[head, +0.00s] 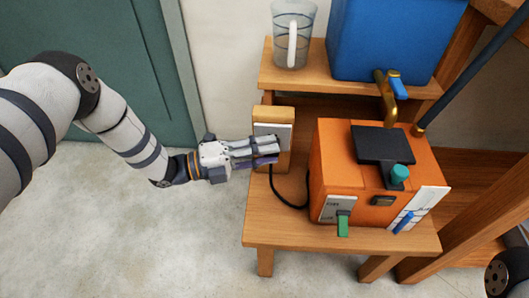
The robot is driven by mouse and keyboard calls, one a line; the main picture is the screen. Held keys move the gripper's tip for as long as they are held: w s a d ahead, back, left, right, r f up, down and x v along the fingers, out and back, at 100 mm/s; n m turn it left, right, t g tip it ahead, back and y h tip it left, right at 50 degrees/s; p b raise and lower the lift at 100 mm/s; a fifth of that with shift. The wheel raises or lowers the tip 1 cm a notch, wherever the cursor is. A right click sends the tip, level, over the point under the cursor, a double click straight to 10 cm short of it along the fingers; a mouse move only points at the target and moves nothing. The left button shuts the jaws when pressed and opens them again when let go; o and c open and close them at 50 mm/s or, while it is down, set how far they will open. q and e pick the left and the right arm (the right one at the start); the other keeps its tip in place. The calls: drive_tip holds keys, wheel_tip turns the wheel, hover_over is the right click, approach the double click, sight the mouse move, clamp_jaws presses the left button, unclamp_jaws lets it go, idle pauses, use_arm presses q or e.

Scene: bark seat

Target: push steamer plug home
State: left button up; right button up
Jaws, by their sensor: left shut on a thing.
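The steamer is an orange box (336,157) on the lower wooden shelf, with a dark plate and a teal knob on top. Its black cord (289,201) loops left and rises to my left gripper (270,152). The gripper is shut at the cord's end, in front of the lower part of a wooden block with a pale socket plate (273,129). The plug is mostly hidden by the fingers; a purple strip shows along their lower edge. I cannot tell how deep the plug sits. My right gripper is out of view.
A blue tank (385,40) with a brass tap (387,95) and a clear jug (292,35) stand on the upper shelf. A dark pole leans at the right. The floor left of the bench is clear, before a green door (110,60).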

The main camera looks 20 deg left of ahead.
use_arm(q)
drive_tip(key=shift+w+a, duration=0.15)
drive_tip(key=shift+w, duration=0.35)
idle(0.5)
drive_tip(key=shift+s+d+p, duration=0.2)
drive_tip(key=shift+s+p, duration=0.15)
drive_tip(key=shift+s, duration=0.3)
drive_tip(key=shift+s+d+p, duration=0.15)
drive_tip(key=shift+s+p, duration=0.2)
drive_tip(key=shift+s, duration=0.25)
drive_tip(key=shift+p, duration=0.3)
idle(0.7)
drive_tip(key=shift+w+a+b, duration=0.2)
drive_tip(key=shift+w+b, duration=0.15)
drive_tip(key=shift+w, duration=0.3)
drive_tip(key=shift+w+a+b, duration=0.15)
drive_tip(key=shift+w+b, duration=0.15)
drive_tip(key=shift+w, duration=0.3)
idle(0.9)
drive_tip(key=o, duration=1.1)
drive_tip(key=shift+o, duration=0.2)
